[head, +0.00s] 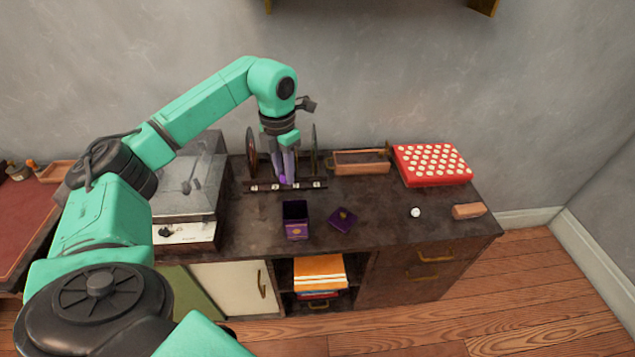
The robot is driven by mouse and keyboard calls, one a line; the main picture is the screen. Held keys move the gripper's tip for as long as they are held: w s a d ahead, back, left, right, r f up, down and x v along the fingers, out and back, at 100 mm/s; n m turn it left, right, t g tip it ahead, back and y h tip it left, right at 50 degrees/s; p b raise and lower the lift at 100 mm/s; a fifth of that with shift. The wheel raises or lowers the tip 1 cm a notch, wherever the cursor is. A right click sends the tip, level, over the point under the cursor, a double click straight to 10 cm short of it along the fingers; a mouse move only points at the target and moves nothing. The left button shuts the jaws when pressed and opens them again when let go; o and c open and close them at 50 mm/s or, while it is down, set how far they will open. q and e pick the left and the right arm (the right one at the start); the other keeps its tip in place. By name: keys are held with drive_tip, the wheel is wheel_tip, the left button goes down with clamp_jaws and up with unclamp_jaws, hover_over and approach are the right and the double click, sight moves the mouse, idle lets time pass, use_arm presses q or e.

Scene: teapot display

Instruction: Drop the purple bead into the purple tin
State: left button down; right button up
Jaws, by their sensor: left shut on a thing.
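The purple tin (296,232) stands open on the dark cabinet top, near its front edge. A square purple lid (342,220) with a small knob lies just right of it. My left gripper (287,176) points down behind the tin, near the back of the cabinet top. It is shut on the purple bead (282,180), which shows as a small purple spot at its fingertips. The fingers hide part of the bead. My right gripper is not in view.
A dark rack (257,186) with upright discs surrounds my left gripper's position. A turntable (188,232) stands left. A copper-coloured tray (362,167), a red dotted box (433,164), a small white round thing (415,212) and a brown block (468,211) are right.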

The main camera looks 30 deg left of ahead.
use_arm(q)
drive_tip(key=shift+s+a, duration=0.4)
drive_tip(key=shift+a, duration=0.05)
drive_tip(key=shift+w+f+b, duration=0.15)
drive_tip(key=shift+f+b, duration=0.2)
drive_tip(key=shift+f, duration=0.05)
drive_tip(key=f, duration=0.1)
drive_tip(key=w+f+b, duration=0.1)
drive_tip(key=f+b, duration=0.1)
drive_tip(key=shift+w+d, duration=0.2)
drive_tip(key=shift+d, duration=0.1)
drive_tip(key=f+b, duration=0.2)
drive_tip(key=b, duration=0.1)
drive_tip(key=shift+s+a+f, duration=0.1)
drive_tip(key=shift+s+f, duration=0.15)
drive_tip(key=shift+f, duration=0.05)
drive_tip(key=c, duration=0.5)
unclamp_jaws()
drive_tip(key=shift+c, duration=0.2)
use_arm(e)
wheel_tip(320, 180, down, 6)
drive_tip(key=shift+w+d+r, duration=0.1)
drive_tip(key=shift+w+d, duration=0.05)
